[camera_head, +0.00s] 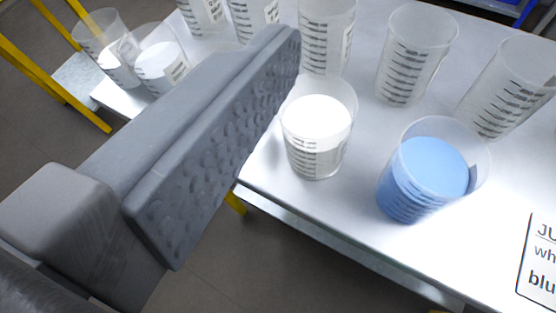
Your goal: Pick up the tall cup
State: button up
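Several tall clear cups with dark measuring marks stand at the back of the white table; I cannot tell which one the task means. One tall cup (325,38) is just right of my fingertip, another (414,58) is at upper middle, and another (508,88) is at the right. They look empty. My gripper (284,62) shows one large grey finger, its dimpled inner pad bare and facing right. The other finger is out of view. Nothing is held against the pad. The finger hides part of the table and cups behind it.
A cup with white contents (318,150) stands close right of my finger. A cup with blue contents (405,195) stands near the front edge. More cups (158,62) stand at upper left. A printed sign (540,262) is at lower right. Yellow legs (50,75) show left.

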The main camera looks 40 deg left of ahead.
jog(key=n+g+y, duration=0.1)
send_near(305, 162)
jog(key=p+x, duration=0.2)
jog(key=x, duration=0.6)
jog(key=shift+s+f, duration=0.1)
jog(key=shift+f, duration=0.1)
jog(key=shift+w+y, duration=0.3)
jog(key=shift+w, duration=0.2)
jog(key=shift+d+x, duration=0.1)
jog(key=shift+x, duration=1.05)
jog(key=shift+d+x, duration=0.15)
jog(key=shift+x, duration=1)
jog(key=shift+w+r, duration=0.1)
jog(key=shift+r, duration=0.05)
jog(key=c, duration=1.3)
